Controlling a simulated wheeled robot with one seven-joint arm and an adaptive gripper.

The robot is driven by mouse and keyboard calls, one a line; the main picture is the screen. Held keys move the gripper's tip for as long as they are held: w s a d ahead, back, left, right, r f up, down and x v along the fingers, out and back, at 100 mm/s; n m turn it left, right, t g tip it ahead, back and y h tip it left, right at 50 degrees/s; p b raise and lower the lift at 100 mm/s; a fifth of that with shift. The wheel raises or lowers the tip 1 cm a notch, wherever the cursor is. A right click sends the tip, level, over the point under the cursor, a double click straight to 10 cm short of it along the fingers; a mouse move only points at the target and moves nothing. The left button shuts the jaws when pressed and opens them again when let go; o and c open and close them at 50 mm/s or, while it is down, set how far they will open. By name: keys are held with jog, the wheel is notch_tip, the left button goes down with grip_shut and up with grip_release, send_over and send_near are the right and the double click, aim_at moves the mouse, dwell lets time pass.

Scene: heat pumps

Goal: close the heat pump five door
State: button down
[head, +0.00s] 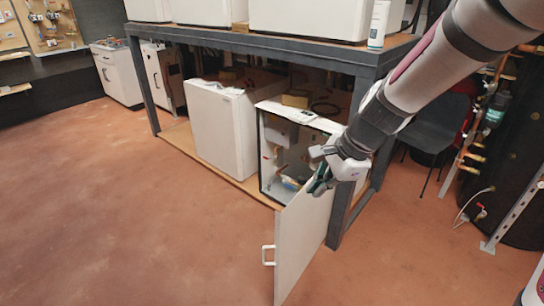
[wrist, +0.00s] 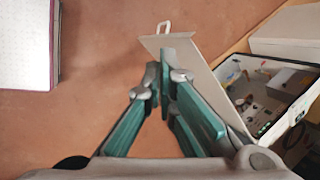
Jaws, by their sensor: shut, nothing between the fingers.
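The heat pump door (head: 303,240) is a white panel standing wide open, swung out from the right side of its unit (head: 262,150) on the bench's lower shelf. Its white handle (head: 268,256) is at the free end, away from the unit. In the wrist view the door (wrist: 200,62) shows edge-on from above, with the handle (wrist: 164,26) at its far end and the open unit (wrist: 285,125) to the right. My gripper (head: 318,186) is at the door's upper edge. In the wrist view its green fingers (wrist: 160,80) are shut and empty, beside the door; contact cannot be told.
A closed white unit (head: 222,128) stands left of the open one. The dark bench frame's leg (head: 345,205) is close behind the door. A dark chair (head: 436,125) and pipework stand at right. The reddish floor (head: 130,220) at left is clear.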

jog(key=w+d+f+m, duration=0.1)
jog(key=w+f+m, duration=0.2)
jog(key=f, duration=0.3)
jog(key=w+d+f+m+b, duration=0.1)
jog(key=w+f+m, duration=0.25)
jog(key=f, duration=0.35)
jog(key=w+d+f+m, duration=0.1)
jog(key=w+f+m, duration=0.1)
jog(key=f+m, duration=0.3)
jog(key=w+a+f+n+b, duration=0.1)
jog(key=w+a+f, duration=0.4)
jog(key=f, duration=0.4)
jog(key=shift+a+f, duration=0.4)
jog(key=shift+a, duration=0.2)
